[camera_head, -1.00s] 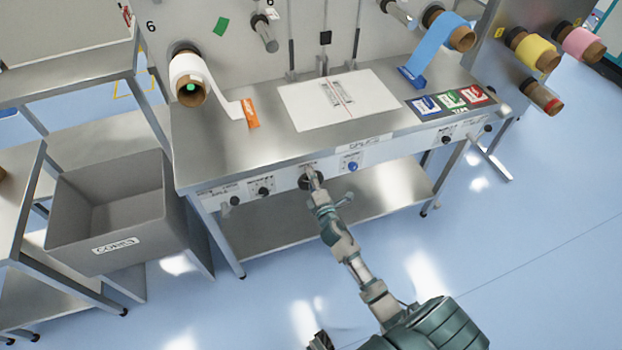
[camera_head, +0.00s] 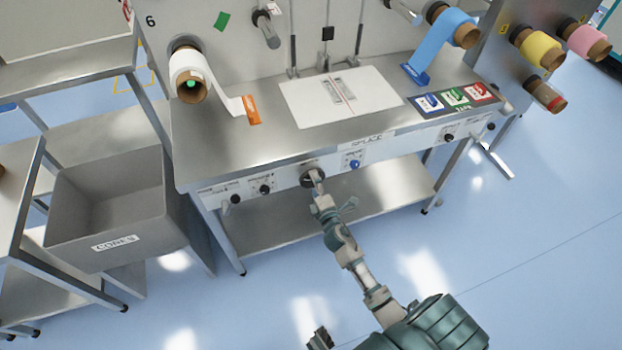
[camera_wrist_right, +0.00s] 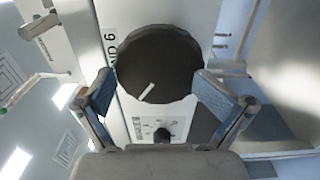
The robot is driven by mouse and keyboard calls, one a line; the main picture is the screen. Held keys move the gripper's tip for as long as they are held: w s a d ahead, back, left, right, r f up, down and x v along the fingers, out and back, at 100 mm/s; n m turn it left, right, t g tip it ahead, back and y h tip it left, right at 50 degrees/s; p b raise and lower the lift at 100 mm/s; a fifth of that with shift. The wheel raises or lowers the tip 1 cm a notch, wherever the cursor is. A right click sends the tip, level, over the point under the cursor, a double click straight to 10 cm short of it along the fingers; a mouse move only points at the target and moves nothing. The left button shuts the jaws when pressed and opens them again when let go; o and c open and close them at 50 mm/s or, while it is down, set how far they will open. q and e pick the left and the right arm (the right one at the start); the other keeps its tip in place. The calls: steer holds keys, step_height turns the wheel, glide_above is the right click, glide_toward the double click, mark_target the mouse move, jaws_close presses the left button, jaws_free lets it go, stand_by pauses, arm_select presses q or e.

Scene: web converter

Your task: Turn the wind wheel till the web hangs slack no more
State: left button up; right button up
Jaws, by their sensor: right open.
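The wind wheel is a dark round knob (camera_head: 311,179) on the front panel of the bench; in the right wrist view it is a large dark disc (camera_wrist_right: 158,62) with a pale mark low on its face. My right gripper (camera_head: 317,183) is at the wheel. In the right wrist view its open fingers (camera_wrist_right: 161,95) stand on either side of the disc's lower part; I cannot tell if they touch it. The white web (camera_head: 232,104) curves from the roll (camera_head: 187,66) down to an orange tab (camera_head: 252,110) on the bench. My left gripper is not clearly seen; a dark part of mine shows at the bottom edge.
A blue knob (camera_head: 354,164) and a black knob (camera_head: 265,189) flank the wheel on the panel. A grey cores bin (camera_head: 110,215) stands at left. A blue web (camera_head: 432,48) hangs at right. A white splice plate (camera_head: 375,100) lies on the bench.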

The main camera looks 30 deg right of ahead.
steer(key=v, duration=1)
steer(key=shift+s, duration=0.2)
stand_by(0.3)
